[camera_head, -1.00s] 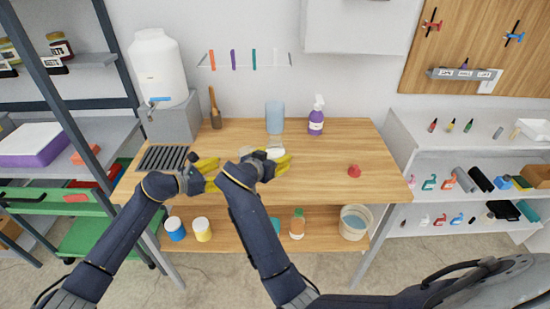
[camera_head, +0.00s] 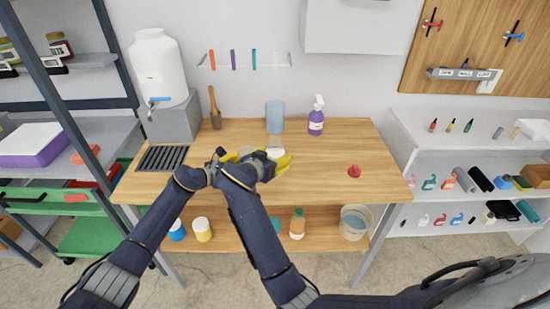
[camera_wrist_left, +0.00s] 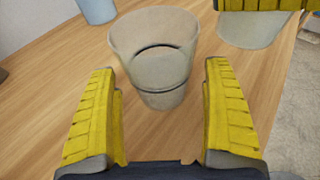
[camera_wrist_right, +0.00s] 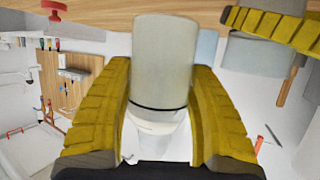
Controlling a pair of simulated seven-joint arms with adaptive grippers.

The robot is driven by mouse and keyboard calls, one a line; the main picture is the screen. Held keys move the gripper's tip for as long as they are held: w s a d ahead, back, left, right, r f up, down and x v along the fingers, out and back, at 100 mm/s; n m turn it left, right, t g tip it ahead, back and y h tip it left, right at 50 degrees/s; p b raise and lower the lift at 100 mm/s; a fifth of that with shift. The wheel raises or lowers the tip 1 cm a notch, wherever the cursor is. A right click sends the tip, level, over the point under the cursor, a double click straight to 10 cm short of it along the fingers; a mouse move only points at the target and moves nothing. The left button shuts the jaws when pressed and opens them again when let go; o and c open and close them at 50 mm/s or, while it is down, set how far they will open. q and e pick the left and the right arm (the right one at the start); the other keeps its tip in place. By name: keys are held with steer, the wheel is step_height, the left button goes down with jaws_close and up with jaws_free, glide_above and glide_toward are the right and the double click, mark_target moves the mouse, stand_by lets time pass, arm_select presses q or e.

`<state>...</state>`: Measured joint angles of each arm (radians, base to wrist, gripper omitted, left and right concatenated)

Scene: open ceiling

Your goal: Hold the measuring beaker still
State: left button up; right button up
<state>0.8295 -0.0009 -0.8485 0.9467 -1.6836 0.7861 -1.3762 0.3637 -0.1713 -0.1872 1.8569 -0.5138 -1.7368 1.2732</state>
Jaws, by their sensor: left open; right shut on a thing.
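A pale translucent beaker stands between the yellow fingers of my right gripper (camera_head: 275,164), which is shut on it. It fills the middle of the right wrist view (camera_wrist_right: 160,65) and has a dark line around it. A second clear beaker (camera_wrist_left: 155,45) stands upright on the table, just ahead of my left gripper (camera_wrist_left: 160,85). The held beaker also shows at the top right of the left wrist view (camera_wrist_left: 250,30). I cannot tell which one is the measuring beaker.
A blue container (camera_head: 275,117) and a purple spray bottle (camera_head: 316,117) stand at the table's back. A red object (camera_head: 354,171) lies at the right, with bare wood around it. A dark drain grate (camera_head: 162,158) is at the left. The two grippers are close together.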

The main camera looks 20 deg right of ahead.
arm_select(q)
steer(key=shift+d, duration=0.15)
steer(key=shift+c, duration=0.2)
steer(key=c, duration=0.9)
stand_by(0.8)
